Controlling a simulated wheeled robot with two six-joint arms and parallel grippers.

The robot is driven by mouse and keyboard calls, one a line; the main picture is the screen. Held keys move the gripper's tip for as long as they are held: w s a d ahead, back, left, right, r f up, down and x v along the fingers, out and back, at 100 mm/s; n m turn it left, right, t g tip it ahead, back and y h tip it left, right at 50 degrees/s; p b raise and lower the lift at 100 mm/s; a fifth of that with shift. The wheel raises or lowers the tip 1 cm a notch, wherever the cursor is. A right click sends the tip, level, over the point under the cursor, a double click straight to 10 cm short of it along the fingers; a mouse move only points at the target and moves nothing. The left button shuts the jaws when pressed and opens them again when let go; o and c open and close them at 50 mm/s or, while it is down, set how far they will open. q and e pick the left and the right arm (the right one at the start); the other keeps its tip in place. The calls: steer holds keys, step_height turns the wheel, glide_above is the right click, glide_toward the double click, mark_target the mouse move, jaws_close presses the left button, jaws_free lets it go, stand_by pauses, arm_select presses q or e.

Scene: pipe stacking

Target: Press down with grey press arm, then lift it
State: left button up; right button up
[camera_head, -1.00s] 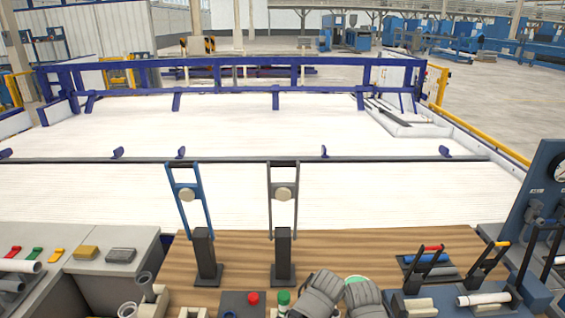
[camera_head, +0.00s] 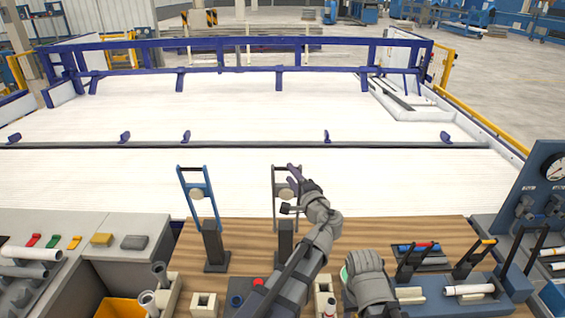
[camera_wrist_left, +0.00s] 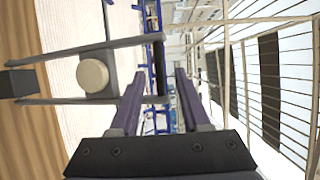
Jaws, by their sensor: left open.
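The grey press arm (camera_head: 275,200) stands raised on a dark post on the wooden bench, right of a similar blue press arm (camera_head: 194,190). My left gripper (camera_head: 293,180) is open at its upper end and partly hides it. In the left wrist view, the grey press arm (camera_wrist_left: 66,57) shows its two side bars and a round cream knob (camera_wrist_left: 92,75). Its dark crossbar (camera_wrist_left: 161,75) lies between the parted fingers of my left gripper (camera_wrist_left: 160,72); contact cannot be told. Part of my right arm shows at the bottom, its gripper not visible.
A red button (camera_head: 258,283) sits near the front. Levers and a gauge panel (camera_head: 535,200) stand at the right, a yellow bin (camera_head: 122,308) at the lower left.

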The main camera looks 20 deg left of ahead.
mark_target(285, 168)
arm_select(q)
steer(key=x, duration=0.7)
steer(key=shift+w+a+f, duration=0.1)
steer(key=shift+w+a, duration=0.1)
jaws_close()
stand_by(1.3)
